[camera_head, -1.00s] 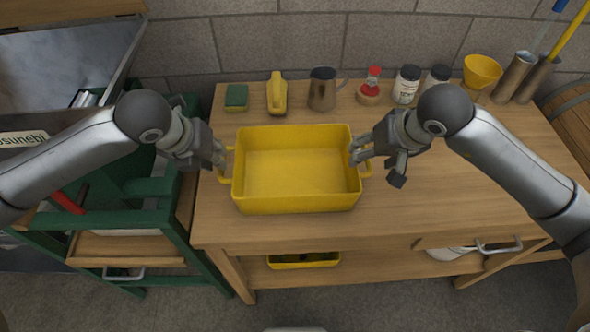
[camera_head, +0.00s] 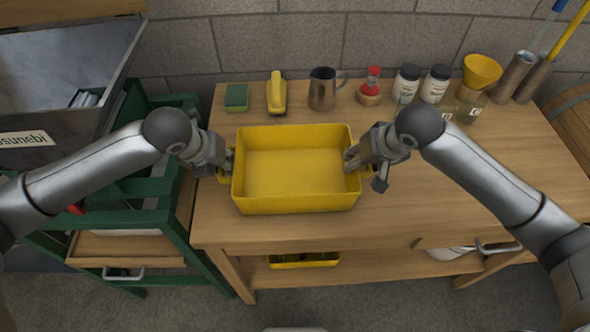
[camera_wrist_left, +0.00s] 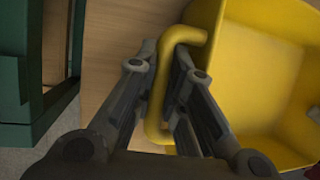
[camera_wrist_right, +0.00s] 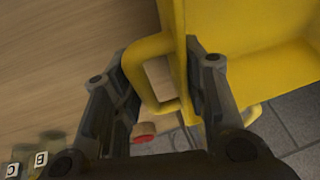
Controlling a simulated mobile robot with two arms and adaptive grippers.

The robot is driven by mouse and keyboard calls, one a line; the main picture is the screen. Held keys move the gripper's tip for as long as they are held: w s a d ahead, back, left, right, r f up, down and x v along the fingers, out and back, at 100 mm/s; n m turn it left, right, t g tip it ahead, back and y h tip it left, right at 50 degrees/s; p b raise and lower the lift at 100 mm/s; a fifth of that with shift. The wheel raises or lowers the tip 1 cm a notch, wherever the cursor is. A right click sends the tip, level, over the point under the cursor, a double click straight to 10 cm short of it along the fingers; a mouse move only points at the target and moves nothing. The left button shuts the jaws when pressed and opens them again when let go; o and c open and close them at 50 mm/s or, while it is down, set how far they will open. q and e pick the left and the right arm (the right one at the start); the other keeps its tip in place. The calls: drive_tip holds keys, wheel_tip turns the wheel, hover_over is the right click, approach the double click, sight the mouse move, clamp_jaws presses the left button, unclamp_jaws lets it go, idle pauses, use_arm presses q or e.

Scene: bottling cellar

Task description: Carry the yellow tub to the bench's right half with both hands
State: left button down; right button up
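The yellow tub (camera_head: 297,203) stands upright and empty on the bench (camera_head: 440,205), left of its middle. My left gripper (camera_head: 228,163) is at the tub's left side. In the left wrist view its fingers (camera_wrist_left: 166,70) are close together on both sides of the tub's left handle (camera_wrist_left: 160,100), apparently closed on it. My right gripper (camera_head: 352,160) is at the tub's right side. In the right wrist view its fingers (camera_wrist_right: 160,70) are wide apart, with the right handle (camera_wrist_right: 138,75) between them and one finger over the tub wall.
At the bench's back stand a sponge (camera_head: 236,97), a yellow-handled brush (camera_head: 276,95), a metal jug (camera_head: 322,90), a red-topped item (camera_head: 370,88), white jars (camera_head: 405,84) and a yellow funnel (camera_head: 481,70). The bench's right half is mostly clear. A green rack (camera_head: 150,187) stands left.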

clamp_jaws()
use_arm(q)
drive_tip(key=shift+r, duration=0.15)
use_arm(e)
drive_tip(key=shift+r, duration=0.15)
